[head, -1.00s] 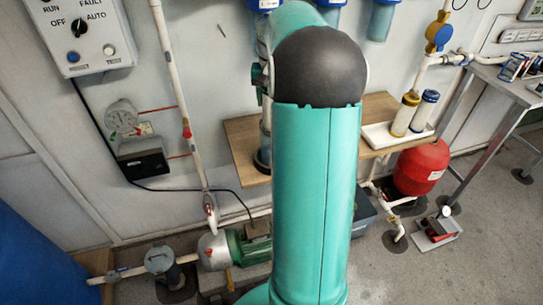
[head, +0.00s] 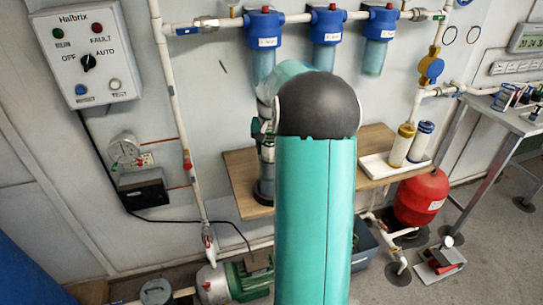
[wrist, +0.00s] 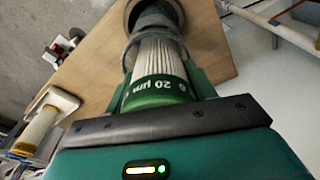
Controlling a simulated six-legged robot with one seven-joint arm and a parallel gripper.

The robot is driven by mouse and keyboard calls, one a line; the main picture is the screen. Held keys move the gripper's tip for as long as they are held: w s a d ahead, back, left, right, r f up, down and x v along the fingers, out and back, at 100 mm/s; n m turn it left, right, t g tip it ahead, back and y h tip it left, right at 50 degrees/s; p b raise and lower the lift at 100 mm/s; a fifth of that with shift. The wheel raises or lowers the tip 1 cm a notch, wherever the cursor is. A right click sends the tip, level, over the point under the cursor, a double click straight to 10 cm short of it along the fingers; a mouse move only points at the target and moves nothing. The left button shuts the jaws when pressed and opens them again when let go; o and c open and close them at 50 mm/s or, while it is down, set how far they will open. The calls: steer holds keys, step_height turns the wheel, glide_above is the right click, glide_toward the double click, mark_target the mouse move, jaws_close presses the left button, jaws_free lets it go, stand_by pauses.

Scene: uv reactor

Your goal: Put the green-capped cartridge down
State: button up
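In the wrist view, the green-capped cartridge (wrist: 160,90) has a white pleated body and a green end marked "20 µm". My gripper (wrist: 162,82) has its green fingers on either side of it and appears shut on it. The cartridge's far end passes into the rim of a greyish clear cylinder (wrist: 155,42), which stands in a dark round base on the wooden shelf (wrist: 95,65). How deep it sits is hidden. In the head view, my arm covers most of this area. The cylinder (head: 267,165) and the shelf (head: 238,175) show left of the arm.
A white tray (head: 370,165) on the shelf's right holds a yellow-topped cartridge (head: 401,146) and a blue-topped cartridge (head: 421,143). Blue-headed filter housings (head: 325,28) hang above. A red tank (head: 421,195) and a green pump (head: 245,280) are below the shelf.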

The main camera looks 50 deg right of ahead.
steer(key=shift+o, duration=0.7)
steer(key=f, duration=0.1)
steer(key=s+f, duration=0.1)
steer(key=f, duration=0.1)
steer(key=shift+f+g, duration=0.1)
steer(key=shift+g, duration=0.2)
steer(key=shift+w+d+r, duration=0.2)
steer(key=shift+r, duration=0.25)
steer(key=shift+o, duration=0.5)
steer(key=r, duration=0.7)
steer(key=a+r, duration=0.1)
steer(key=r, duration=0.3)
steer(key=shift+s, duration=0.3)
steer(key=shift+w+r, duration=0.1)
steer(key=shift+a+r, duration=0.15)
steer(key=shift+a, duration=0.05)
steer(key=s+a+r+n+t, duration=0.1)
steer(key=a+r+n, duration=0.15)
steer(key=a, duration=0.75)
steer(key=s+a+r+n+t, duration=0.1)
steer(key=a+r+n, duration=0.15)
steer(key=a, duration=0.75)
steer(key=s+a+f+n+t, duration=0.1)
steer(key=s+a+n, duration=0.1)
steer(key=s+a, duration=0.5)
steer(key=s+a+f+n+t+y, duration=0.1)
steer(key=s+a+f+n+t, duration=0.1)
steer(key=s+a, duration=0.5)
steer(key=a+n, duration=0.1)
steer(key=a, duration=0.2)
